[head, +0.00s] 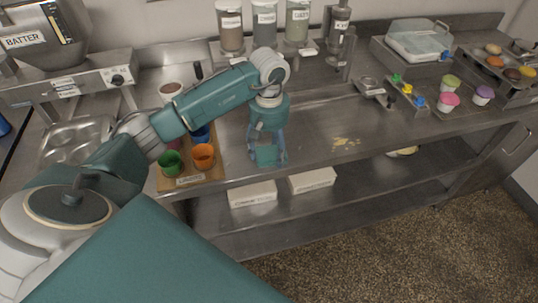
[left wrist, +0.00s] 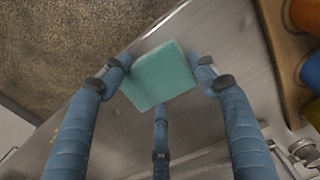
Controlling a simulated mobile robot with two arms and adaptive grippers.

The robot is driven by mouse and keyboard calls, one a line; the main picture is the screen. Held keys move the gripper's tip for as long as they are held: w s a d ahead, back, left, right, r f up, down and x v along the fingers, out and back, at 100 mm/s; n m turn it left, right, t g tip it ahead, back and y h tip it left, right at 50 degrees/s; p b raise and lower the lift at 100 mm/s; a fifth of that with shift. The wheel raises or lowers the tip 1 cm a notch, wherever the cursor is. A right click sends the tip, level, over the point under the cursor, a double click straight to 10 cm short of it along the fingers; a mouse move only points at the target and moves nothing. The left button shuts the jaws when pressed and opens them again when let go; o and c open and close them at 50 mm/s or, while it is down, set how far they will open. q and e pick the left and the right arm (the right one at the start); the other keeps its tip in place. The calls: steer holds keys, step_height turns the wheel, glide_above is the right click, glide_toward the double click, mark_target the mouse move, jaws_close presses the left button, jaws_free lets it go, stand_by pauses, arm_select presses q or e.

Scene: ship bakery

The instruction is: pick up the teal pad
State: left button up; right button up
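The teal pad (head: 266,156) is at the front edge of the steel counter, a square block with a flat face. My left gripper (head: 268,152) reaches down over it. In the left wrist view the pad (left wrist: 160,77) lies between the blue fingers of my left gripper (left wrist: 161,65). One fingertip is at its left side, one at its right, and the third at its near edge. The tips are very close to the pad; I cannot tell whether they press on it, or whether the pad rests on the counter. My right gripper is not in view.
A wooden board (head: 190,181) with green, orange (head: 204,157) and blue cups stands left of the gripper. Crumbs (head: 345,142) lie to the right on otherwise clear counter. White boxes (head: 253,194) sit on the shelf below. Canisters (head: 264,25) stand behind.

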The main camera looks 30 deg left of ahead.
mark_target(269, 152)
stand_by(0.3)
arm_select(q)
steer(key=shift+w+r, duration=0.1)
steer(key=shift+r, duration=0.35)
step_height(269, 152, up, 8)
steer(key=shift+f+b, duration=0.15)
steer(key=shift+b, duration=1.05)
step_height(269, 152, up, 10)
steer(key=shift+r+p, duration=0.25)
steer(key=shift+p, duration=0.5)
steer(key=shift+c, duration=0.2)
steer(key=shift+r, duration=0.45)
